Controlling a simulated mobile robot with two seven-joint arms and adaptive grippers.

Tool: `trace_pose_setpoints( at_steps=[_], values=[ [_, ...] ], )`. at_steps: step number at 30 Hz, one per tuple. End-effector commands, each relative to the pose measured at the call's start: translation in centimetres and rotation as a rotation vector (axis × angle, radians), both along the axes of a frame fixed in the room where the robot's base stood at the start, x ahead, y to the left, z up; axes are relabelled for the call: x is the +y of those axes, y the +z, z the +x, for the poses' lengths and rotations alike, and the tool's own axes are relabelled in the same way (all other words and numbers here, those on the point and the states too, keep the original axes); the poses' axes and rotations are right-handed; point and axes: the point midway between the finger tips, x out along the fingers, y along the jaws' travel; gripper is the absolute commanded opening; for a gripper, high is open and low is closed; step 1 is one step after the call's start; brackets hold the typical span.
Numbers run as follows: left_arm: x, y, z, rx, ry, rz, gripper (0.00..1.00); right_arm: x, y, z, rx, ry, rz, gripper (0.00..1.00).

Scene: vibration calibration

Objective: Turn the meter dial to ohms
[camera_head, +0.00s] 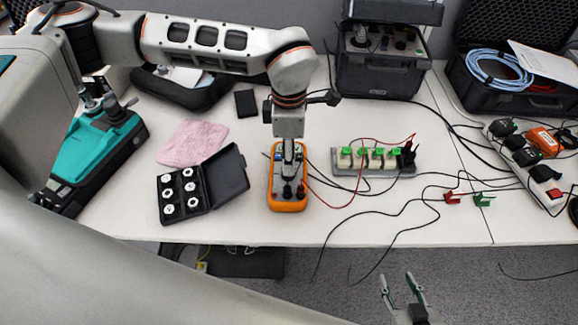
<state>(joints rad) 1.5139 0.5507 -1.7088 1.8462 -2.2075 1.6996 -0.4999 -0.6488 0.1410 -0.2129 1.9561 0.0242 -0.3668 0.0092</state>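The orange meter (288,205) lies on the white table, with dark lead plugs at its near end. My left gripper (289,172) points straight down over the middle of the meter. It hides the dial, and its fingers show as one narrow shape, so I cannot tell whether they are open, shut or touching the dial. My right gripper (397,277) is low in front of the table's front edge, over the floor. Its two fingers are apart and nothing is between them.
A black case of white discs (181,193) and a pink cloth (193,142) lie left of the meter. A terminal strip (375,172) with green tops stands right of it. Black and red leads cross the table on the right. A power strip (549,195) lies at far right.

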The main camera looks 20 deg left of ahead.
Motion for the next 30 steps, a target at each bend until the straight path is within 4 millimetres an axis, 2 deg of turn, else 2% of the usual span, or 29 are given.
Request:
trace_pose_setpoints(
  at_steps=[3, 9, 14, 21, 22, 26, 30],
  values=[
    [0.0, -2.1, -0.1, 0.003, 0.002, 0.001, 0.41, -0.1, 0.1, 0.1, -0.003, 0.001, -0.001, 0.4],
    [0.0, -4.5, 0.0, 0.002, 0.001, 0.0, 0.41, 0.0, 0.3, 0.2, -0.008, 0.0, 0.001, 0.4],
    [0.0, -5.3, 0.0, 0.0, 0.0, -0.001, 0.41, 0.0, 0.3, 0.3, -0.009, 0.0, 0.001, 0.4],
    [0.0, -5.4, 0.0, 0.0, 0.0, 0.0, 0.41, 0.0, 0.3, 0.3, -0.008, -0.001, 0.001, 0.4],
    [0.0, -5.4, 0.0, 0.0, 0.0, 0.0, 0.38, 0.0, 0.3, 0.2, -0.007, -0.001, 0.001, 0.4],
    [0.0, -5.3, 0.0, 0.0, -0.001, 0.0, 0.05, 0.0, 0.1, 0.2, -0.005, -0.002, 0.001, 0.4],
    [0.0, -5.3, 0.0, 0.0, -0.001, 0.0, 0.03, 0.0, 0.0, 0.1, -0.002, -0.002, 0.002, 0.4]
  ],
)
